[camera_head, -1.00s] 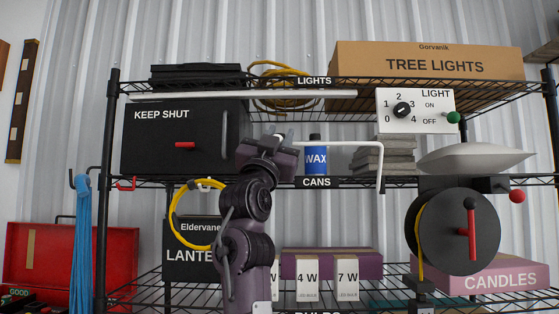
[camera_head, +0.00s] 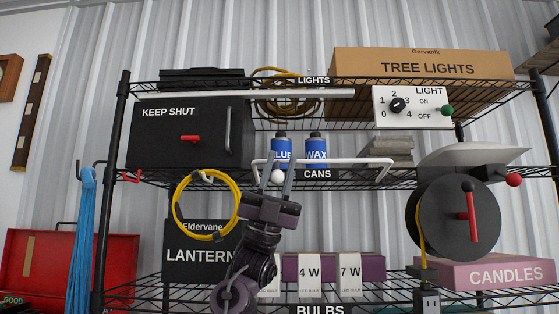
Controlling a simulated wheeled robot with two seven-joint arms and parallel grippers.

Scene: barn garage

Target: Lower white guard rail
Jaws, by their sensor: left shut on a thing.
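The white guard rail (camera_head: 345,162) runs level across the front of the middle shelf, before the lower part of the blue cans. Its right end bends down toward the CANS shelf edge. A white ball-shaped knob (camera_head: 277,176) shows at the rail, between the fingers of my left gripper (camera_head: 279,166). The gripper comes up from below, its fingers on either side of the knob and shut on it. The fingers hide a little of the rail and of the left can. My right gripper is not in view.
A blue can (camera_head: 281,149) and a blue WAX can (camera_head: 316,149) stand behind the rail. The black KEEP SHUT box (camera_head: 170,155) is at left, and a yellow loop (camera_head: 179,205) hangs below it. A black reel (camera_head: 440,225) with a red handle stands at right.

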